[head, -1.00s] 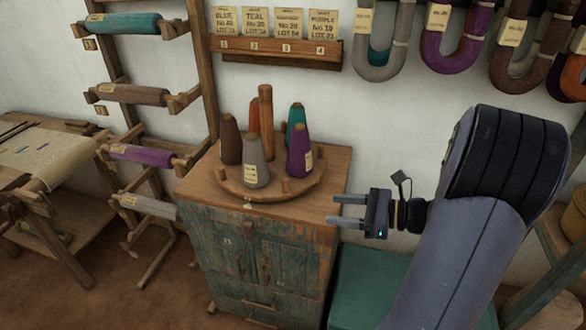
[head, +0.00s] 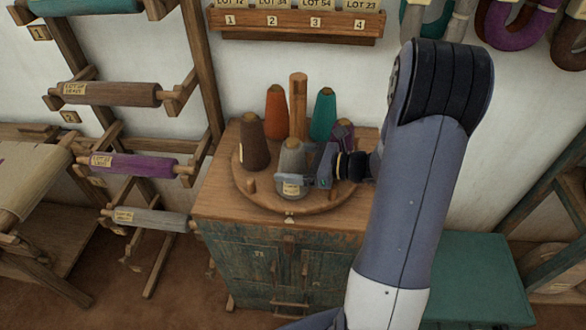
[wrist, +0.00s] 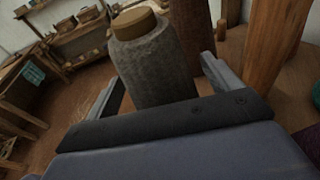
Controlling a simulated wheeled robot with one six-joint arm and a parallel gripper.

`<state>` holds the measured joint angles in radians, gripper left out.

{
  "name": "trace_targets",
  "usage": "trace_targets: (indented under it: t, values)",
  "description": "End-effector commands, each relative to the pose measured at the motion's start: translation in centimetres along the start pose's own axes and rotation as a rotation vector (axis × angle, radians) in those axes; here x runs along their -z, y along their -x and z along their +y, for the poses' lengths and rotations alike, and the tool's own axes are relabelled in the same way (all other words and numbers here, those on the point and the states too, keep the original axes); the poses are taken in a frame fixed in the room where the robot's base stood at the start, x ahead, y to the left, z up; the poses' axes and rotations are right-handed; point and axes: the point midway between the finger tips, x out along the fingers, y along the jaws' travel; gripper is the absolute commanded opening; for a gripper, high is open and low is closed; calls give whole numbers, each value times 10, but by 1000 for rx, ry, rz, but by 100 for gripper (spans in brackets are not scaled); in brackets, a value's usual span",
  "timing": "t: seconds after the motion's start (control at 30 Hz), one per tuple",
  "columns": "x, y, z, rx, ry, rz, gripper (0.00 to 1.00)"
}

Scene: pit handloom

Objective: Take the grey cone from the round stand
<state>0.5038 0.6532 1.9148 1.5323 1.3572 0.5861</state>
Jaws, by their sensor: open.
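The grey cone (head: 292,165) stands upright on the round wooden stand (head: 268,200), at its front, with a pale label on its lower side. In the wrist view the grey cone (wrist: 150,62) rises between the two open fingers, its tan top toward the camera. My gripper (head: 292,181) comes in from the right with its jaws open, one finger on each side of the cone. I cannot tell whether either finger touches it. The gripper body hides part of the cone's right side and the lower part of the purple cone.
A brown cone (head: 253,143) stands close left of the grey one. An orange cone (head: 276,112), a teal cone (head: 323,115), a purple cone (head: 343,133) and a wooden post (head: 298,105) also stand on the stand. A cabinet (head: 290,265) supports it.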

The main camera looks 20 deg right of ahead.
Motion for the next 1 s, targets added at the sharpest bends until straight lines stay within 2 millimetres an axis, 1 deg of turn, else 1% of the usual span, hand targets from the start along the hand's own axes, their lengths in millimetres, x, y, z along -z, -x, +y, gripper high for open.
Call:
trace_targets:
  t: [0.2, 0.23, 0.87, 1.0]
  values:
    - [0, -1, 0, 0, 0, 0, 85]
    - [0, -1, 0, 0, 0, 0, 84]
    - [0, -1, 0, 0, 0, 0, 32]
    - [0, -1, 0, 0, 0, -1, 32]
